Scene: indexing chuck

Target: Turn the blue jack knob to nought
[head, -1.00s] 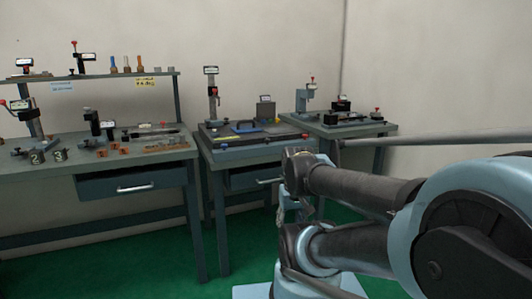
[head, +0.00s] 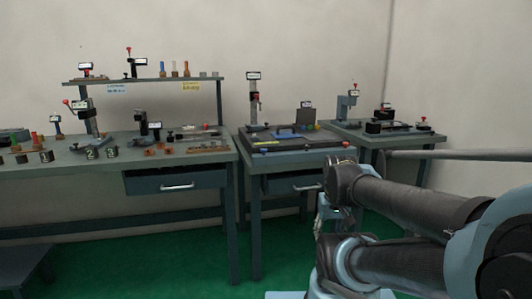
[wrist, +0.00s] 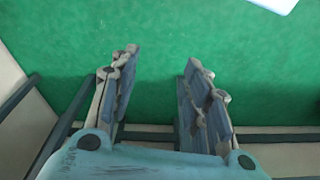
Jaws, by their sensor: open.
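I cannot make out a blue jack knob for certain; the bench devices are small and far off. A blue part (head: 291,131) lies on the dark plate of the middle bench, but I cannot tell what it is. My gripper (wrist: 158,62) is open and empty in the wrist view, its two fingers well apart over green floor. It is away from all the bench devices. In the head view my arm hangs at the right, in front of the middle bench's right side, and the gripper is mostly hidden there.
The left bench (head: 100,169) carries several gauges and small parts, with a shelf (head: 150,80) above. The middle bench (head: 245,185) holds a tall gauge stand (head: 253,100). A corner bench (head: 415,140) holds more devices.

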